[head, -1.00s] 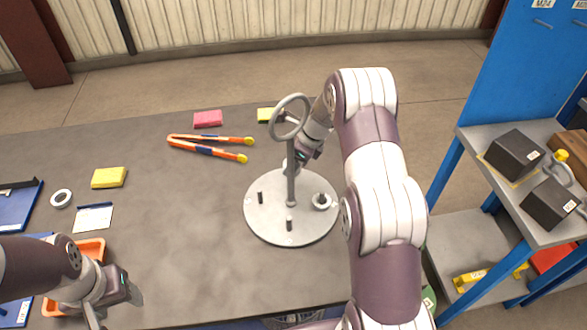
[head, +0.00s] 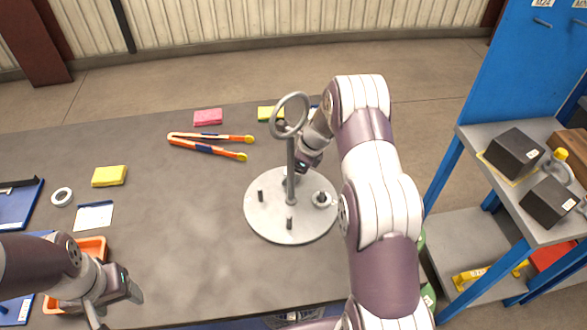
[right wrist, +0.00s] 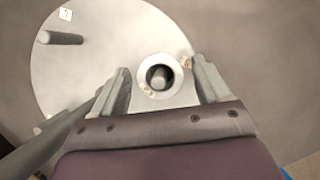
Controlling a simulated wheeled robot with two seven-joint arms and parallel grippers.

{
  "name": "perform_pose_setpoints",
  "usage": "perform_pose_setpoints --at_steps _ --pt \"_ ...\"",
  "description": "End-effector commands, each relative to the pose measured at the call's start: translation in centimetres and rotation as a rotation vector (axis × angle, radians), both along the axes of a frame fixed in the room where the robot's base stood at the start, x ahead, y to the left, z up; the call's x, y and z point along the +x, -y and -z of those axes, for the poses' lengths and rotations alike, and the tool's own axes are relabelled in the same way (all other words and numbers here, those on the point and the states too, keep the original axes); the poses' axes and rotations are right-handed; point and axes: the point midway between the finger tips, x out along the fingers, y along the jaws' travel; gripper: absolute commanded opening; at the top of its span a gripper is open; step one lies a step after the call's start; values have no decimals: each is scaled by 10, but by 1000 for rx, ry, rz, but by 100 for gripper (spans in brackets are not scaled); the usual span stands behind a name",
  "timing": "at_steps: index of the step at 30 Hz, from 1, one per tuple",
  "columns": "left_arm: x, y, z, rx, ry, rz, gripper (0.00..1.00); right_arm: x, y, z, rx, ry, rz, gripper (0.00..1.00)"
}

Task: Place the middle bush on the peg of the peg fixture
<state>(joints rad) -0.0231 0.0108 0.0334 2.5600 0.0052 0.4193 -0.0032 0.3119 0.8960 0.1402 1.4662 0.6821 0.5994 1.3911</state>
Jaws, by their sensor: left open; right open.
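The peg fixture is a round grey disc (head: 262,222) on the table with short upright pegs and a tall post bearing a ring. A pale metal bush (head: 322,199) sits at the disc's right side. In the right wrist view the bush (right wrist: 145,88) surrounds a peg (right wrist: 159,76), whose top shows inside its hole. My right gripper (right wrist: 163,82) is open, one finger on either side of the bush with gaps; in the head view it is partly hidden behind the post. My left gripper (head: 118,308) is open and empty at lower left. I cannot tell which bush is the middle one.
Orange-handled tongs (head: 212,146) and coloured sponges lie behind and left. A white ring (head: 62,197), an orange tray (head: 92,246) and blue trays are at left. A blue shelf unit (head: 520,85) with dark boxes stands right. The table's middle left is clear.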

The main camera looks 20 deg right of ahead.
Motion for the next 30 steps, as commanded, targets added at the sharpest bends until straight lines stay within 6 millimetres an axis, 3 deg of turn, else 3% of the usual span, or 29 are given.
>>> perform_pose_setpoints --at_steps 12,15,30 --pt "0 0 8 0 0 0 61 -23 29 -89 -2 4 2 76" --pt "0 0 9 0 0 0 61 -27 33 -104 -1 3 0 76" --pt "0 0 9 0 0 0 61 -30 35 -112 -4 2 -7 76"
